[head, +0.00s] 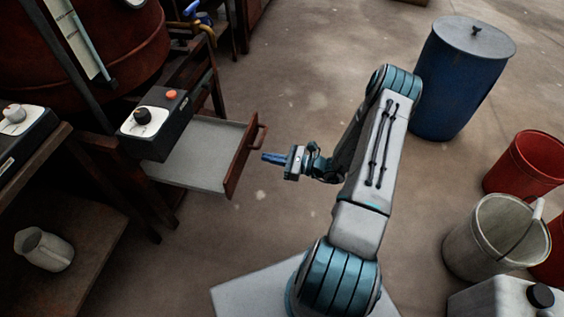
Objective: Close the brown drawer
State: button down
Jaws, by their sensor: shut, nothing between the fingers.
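The brown drawer (239,164) is pulled open to the right from under a brown wooden stand. Its grey inside looks empty. Its front panel carries a brown handle (262,133) near the far end. My gripper (265,157) is shut and empty, with blue fingertips pointing left. It is just right of the drawer front, a little nearer to me than the handle. I cannot tell whether the fingertips touch the panel.
A control box (154,124) with a black knob and an orange button sits above the drawer. A blue barrel (455,85), a red bucket (527,165) and a grey bucket (490,240) stand at right. A metal jug (44,250) is at lower left. Floor around the drawer front is clear.

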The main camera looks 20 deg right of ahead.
aim_at(240, 152)
jog(key=b+x, duration=0.2)
jog(key=x, duration=0.5)
jog(key=shift+w, duration=0.1)
